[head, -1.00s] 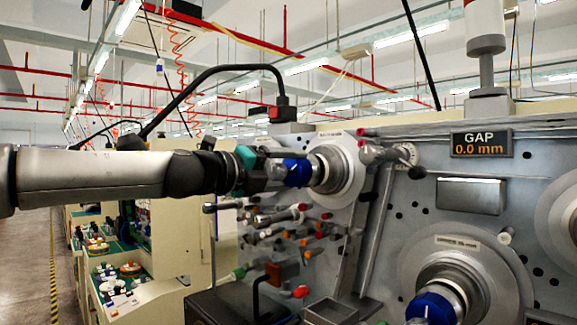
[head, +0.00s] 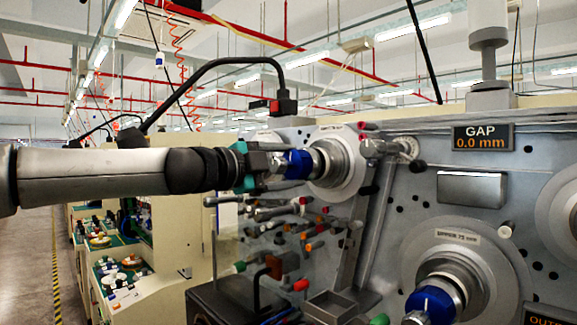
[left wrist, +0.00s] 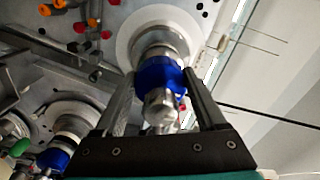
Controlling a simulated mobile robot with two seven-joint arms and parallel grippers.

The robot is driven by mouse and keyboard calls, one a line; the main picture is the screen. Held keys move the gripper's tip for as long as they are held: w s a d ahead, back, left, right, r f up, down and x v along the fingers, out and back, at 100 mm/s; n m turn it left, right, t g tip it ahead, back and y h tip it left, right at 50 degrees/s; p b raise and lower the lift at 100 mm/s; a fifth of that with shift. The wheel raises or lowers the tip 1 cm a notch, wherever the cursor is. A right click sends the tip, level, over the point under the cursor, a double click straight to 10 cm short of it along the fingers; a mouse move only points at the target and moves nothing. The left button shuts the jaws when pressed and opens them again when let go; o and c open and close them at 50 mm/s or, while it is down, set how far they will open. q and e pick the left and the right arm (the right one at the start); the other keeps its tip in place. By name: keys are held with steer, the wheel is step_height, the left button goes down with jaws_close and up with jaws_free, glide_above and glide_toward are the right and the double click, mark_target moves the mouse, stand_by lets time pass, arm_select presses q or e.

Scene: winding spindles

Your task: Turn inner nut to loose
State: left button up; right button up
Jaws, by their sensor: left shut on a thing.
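The blue nut (head: 298,164) sits on the silver shaft of the far spindle, in front of a pale round flange (head: 345,160). My left gripper (head: 278,165) reaches it from the left, lined up with the shaft. In the left wrist view, its two dark fingers (left wrist: 157,85) lie on either side of the blue nut (left wrist: 158,74), shut on it. The silver shaft end (left wrist: 160,108) sticks out between the fingers. A second spindle with a blue nut (head: 431,304) is at the lower right, and this nut also shows in the left wrist view (left wrist: 53,158). My right gripper is not in view.
Several rods and rollers with coloured ends (head: 290,215) stick out of the grey panel below the left gripper. A GAP display (head: 483,138) reads 0.0 mm. A black cable loop (head: 215,72) arches above my arm. Open aisle floor (head: 30,265) lies at the far left.

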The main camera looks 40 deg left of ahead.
arm_select(q)
steer(key=shift+n, duration=0.6)
steer(key=o, duration=1.3)
steer(key=shift+s, duration=0.1)
steer(key=shift+s+b, duration=0.4)
steer(key=shift+s, duration=0.25)
steer(key=shift+s+a+b, duration=0.2)
steer(key=shift+s+b, duration=0.35)
steer(key=shift+s, duration=1.75)
steer(key=shift+s+a+b, duration=0.2)
steer(key=shift+s+b, duration=0.35)
steer(key=shift+s, duration=1.7)
steer(key=shift+s+a+b, duration=0.2)
steer(key=shift+s+b, duration=0.35)
steer(key=shift+s, duration=1.75)
